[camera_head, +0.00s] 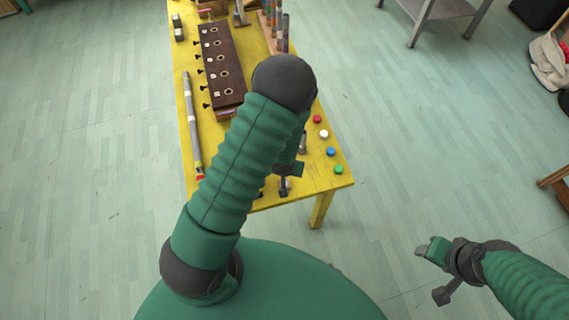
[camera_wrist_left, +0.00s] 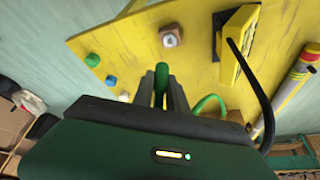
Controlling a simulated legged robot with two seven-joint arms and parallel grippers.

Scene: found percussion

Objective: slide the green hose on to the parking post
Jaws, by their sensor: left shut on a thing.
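In the left wrist view my left gripper (camera_wrist_left: 164,98) is shut on the green hose (camera_wrist_left: 161,76), whose upper end sticks out between the fingers. A looped green length (camera_wrist_left: 208,102) shows just right of the fingers. In the head view my left gripper (camera_head: 284,188) is low over the table's near edge, partly hidden by my forearm, and the hose cannot be made out. My right gripper (camera_head: 432,262) hangs right of the table; its jaws are unclear.
The yellow table (camera_head: 334,178) holds a dark wooden board with holes (camera_head: 222,62), a long grey tube (camera_head: 192,125) at left, and red, white, blue and green (camera_head: 338,170) caps at right. In the wrist view a black cable (camera_wrist_left: 262,92) arcs on the right.

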